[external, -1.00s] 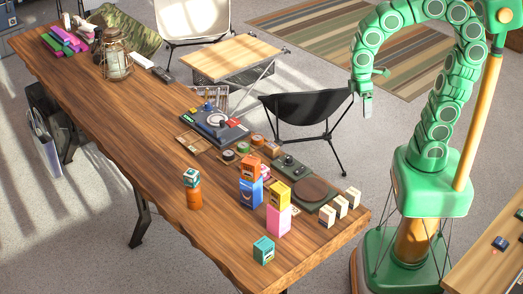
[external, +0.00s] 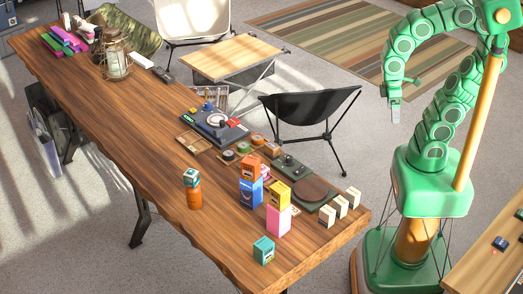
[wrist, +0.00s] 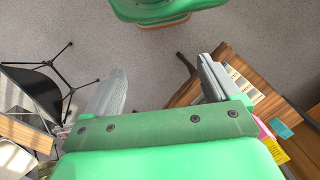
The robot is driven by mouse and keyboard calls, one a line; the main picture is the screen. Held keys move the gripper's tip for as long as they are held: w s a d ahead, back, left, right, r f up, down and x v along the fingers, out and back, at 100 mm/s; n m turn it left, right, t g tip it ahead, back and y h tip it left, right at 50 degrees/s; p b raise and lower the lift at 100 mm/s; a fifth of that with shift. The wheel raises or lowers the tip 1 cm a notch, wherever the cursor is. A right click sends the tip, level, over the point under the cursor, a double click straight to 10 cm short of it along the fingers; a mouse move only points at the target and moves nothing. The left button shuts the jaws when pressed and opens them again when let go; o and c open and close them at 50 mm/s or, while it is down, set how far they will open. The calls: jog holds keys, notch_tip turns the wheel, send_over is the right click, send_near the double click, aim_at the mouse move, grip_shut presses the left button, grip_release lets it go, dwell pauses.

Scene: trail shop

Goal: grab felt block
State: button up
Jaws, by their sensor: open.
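My gripper (external: 393,106) hangs in the air right of the long wooden table, beyond the black chair. In the wrist view its two grey fingers stand wide apart with nothing between them (wrist: 158,88); bare floor shows through the gap. I cannot tell for sure which thing is the felt block. Small dark blocks with pale parts lie on the wooden surface at the lower right, one of them a dark block (external: 500,243). A white block (external: 140,60) and a dark block (external: 163,75) lie on the long table's far part.
The long table (external: 150,140) holds several stacked boxes, a lantern (external: 117,64), a dark device (external: 215,124) and cream blocks (external: 340,206), which also show in the wrist view (wrist: 243,88). A black chair (external: 312,112) stands beside it. Open floor (external: 365,150) lies below my gripper.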

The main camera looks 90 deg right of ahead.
jog(key=w+a+f+m+y, duration=0.35)
jog(key=w+a+y, duration=0.35)
jog(key=w, duration=0.4)
jog(key=w+f+m+t+y, duration=0.35)
jog(key=w+m, duration=0.45)
jog(key=w, duration=0.6)
jog(key=m+t, duration=0.8)
jog(key=m, duration=0.8)
send_near(272, 145)
jog(key=shift+n+h, duration=0.25)
jog(key=shift+h, duration=0.1)
jog(key=shift+x, duration=5.15)
jog(key=shift+s+a+f, duration=0.1)
jog(key=shift+s+f, duration=0.05)
jog(key=c, duration=1.1)
